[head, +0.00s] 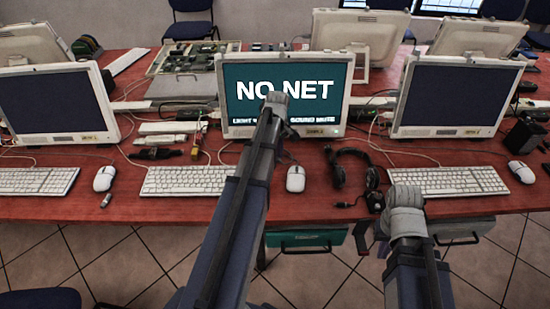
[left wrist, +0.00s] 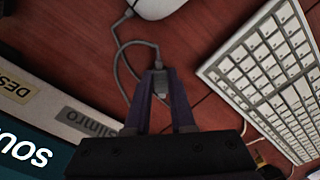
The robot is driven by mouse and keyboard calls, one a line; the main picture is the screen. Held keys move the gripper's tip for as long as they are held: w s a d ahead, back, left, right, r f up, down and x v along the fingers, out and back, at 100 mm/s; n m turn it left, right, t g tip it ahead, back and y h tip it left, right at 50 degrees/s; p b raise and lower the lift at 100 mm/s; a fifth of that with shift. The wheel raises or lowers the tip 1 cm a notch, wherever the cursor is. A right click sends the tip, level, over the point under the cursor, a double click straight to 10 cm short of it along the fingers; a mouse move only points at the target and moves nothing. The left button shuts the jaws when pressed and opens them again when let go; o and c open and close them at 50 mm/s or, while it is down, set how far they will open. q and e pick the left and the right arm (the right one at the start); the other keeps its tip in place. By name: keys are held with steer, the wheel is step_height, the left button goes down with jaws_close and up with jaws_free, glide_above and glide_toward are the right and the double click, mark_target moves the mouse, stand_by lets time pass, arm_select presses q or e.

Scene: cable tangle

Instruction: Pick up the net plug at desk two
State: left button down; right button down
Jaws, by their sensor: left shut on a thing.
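A small grey plug on a grey cable, apparently the net plug (left wrist: 159,78), sits between the fingertips of my left gripper (left wrist: 161,90) in the left wrist view. The purple fingers are shut on it, just above the red desk. In the head view my left gripper (head: 284,128) is in front of the NO NET monitor (head: 288,92), and its own wrist hides the plug. My right gripper (head: 404,197) is at the desk's front edge, right of the headset; its fingers are hidden.
Near the left gripper are a keyboard (head: 186,181), a white mouse (head: 296,178) and a black headset (head: 352,168). Loose cables lie between the monitors. A second keyboard (head: 448,181) is behind the right gripper.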

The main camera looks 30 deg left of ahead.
arm_select(q)
steer(key=shift+r, duration=0.1)
stand_by(0.4)
step_height(320, 180, up, 10)
steer(key=p, duration=1)
steer(key=c, duration=1.4)
jaws_free()
jaws_close()
